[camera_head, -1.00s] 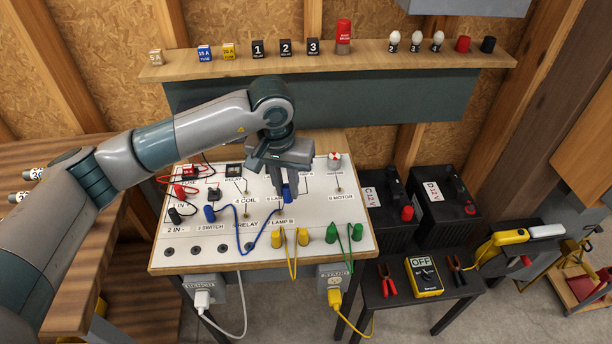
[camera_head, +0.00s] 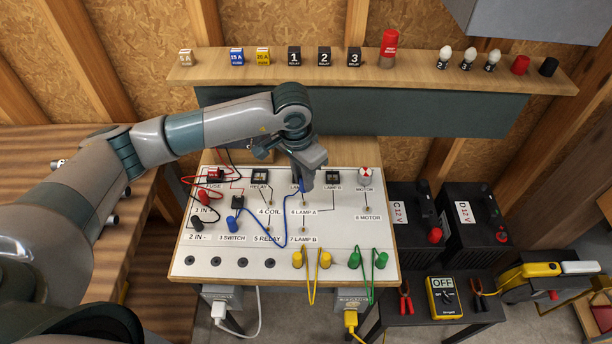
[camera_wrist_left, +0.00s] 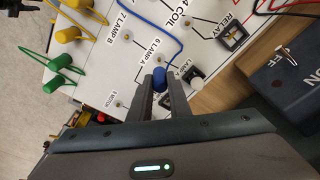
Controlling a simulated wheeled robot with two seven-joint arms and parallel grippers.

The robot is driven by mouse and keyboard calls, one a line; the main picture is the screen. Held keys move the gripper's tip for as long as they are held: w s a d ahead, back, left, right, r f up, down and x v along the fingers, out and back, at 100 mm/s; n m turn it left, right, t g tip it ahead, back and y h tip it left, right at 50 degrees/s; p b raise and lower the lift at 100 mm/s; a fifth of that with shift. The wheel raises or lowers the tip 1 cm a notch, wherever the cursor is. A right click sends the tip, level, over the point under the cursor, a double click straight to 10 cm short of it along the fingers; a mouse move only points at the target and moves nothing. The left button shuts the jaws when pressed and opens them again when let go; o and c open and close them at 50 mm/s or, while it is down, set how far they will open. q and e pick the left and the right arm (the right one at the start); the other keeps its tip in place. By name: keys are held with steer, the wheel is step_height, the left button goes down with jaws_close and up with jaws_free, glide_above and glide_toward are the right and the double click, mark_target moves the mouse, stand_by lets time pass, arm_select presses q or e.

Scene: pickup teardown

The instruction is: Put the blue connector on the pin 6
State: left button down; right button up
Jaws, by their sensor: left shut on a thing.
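My left gripper (camera_head: 306,185) is over the upper middle of the white panel (camera_head: 215,262), just above the 6 LAMP A label (camera_head: 302,211). In the left wrist view the gripper (camera_wrist_left: 160,82) is shut on the blue connector (camera_wrist_left: 159,77), which sits between the fingertips with its blue wire running off. The 6 LAMP A label (camera_wrist_left: 144,63) is right beside the connector there. The fingers hide the connector's lower end, so I cannot tell whether it touches pin 6. The wire's other blue plug (camera_head: 232,224) is at 3 SWITCH. My right gripper is not in view.
Yellow plugs (camera_head: 325,260) and green plugs (camera_head: 380,260) with looped wires stand along the panel's lower right. A lamp socket (camera_head: 332,177) and the motor (camera_head: 365,177) are right of the gripper. The shelf (camera_head: 410,80) holds fuses, relays and bulbs behind.

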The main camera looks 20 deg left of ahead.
arm_select(q)
steer(key=shift+f, duration=0.2)
glide_above(305, 202)
steer(key=shift+s+a+f+b, duration=0.1)
steer(key=shift+f+b, duration=0.1)
steer(key=shift+f, duration=0.95)
steer(key=shift+s+f+b, duration=0.1)
steer(key=shift+f+b, duration=0.05)
steer(key=shift+f, duration=1)
steer(key=shift+f+b, duration=0.95)
steer(key=shift+b, duration=0.25)
steer(key=shift+r, duration=0.1)
steer(key=c, duration=1.6)
jaws_free()
steer(key=shift+o, duration=0.2)
steer(key=shift+r, duration=0.1)
